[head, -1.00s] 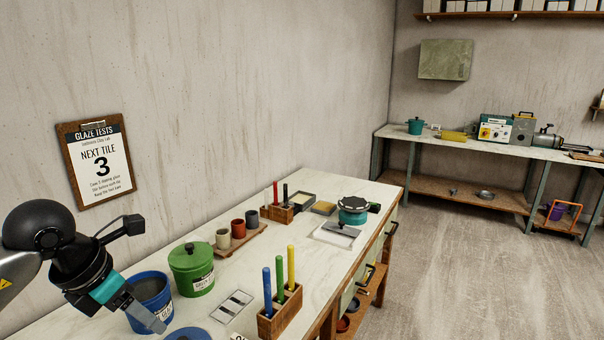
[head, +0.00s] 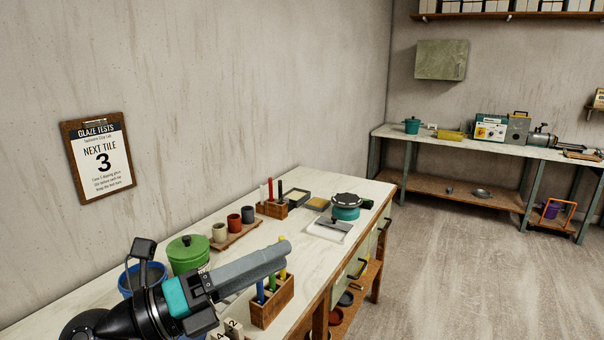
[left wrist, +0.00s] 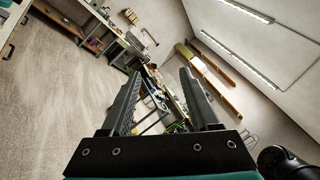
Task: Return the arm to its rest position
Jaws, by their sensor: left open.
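My left gripper (head: 280,252) reaches in from the lower left in the head view, pointing right and slightly up above the near workbench (head: 345,256). It partly covers the wooden marker block (head: 271,303) and the coloured sticks in it; I cannot tell whether it touches them. In the left wrist view my left gripper (left wrist: 157,92) has its two fingers wide apart with nothing between them, facing the open room. My right gripper is in neither view.
A green lidded pot (head: 188,253) and a blue tub (head: 134,276) stand just behind my left arm. Small cups (head: 234,223) and a teal pot (head: 345,207) stand farther along the bench. The floor (head: 450,270) to the right is clear.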

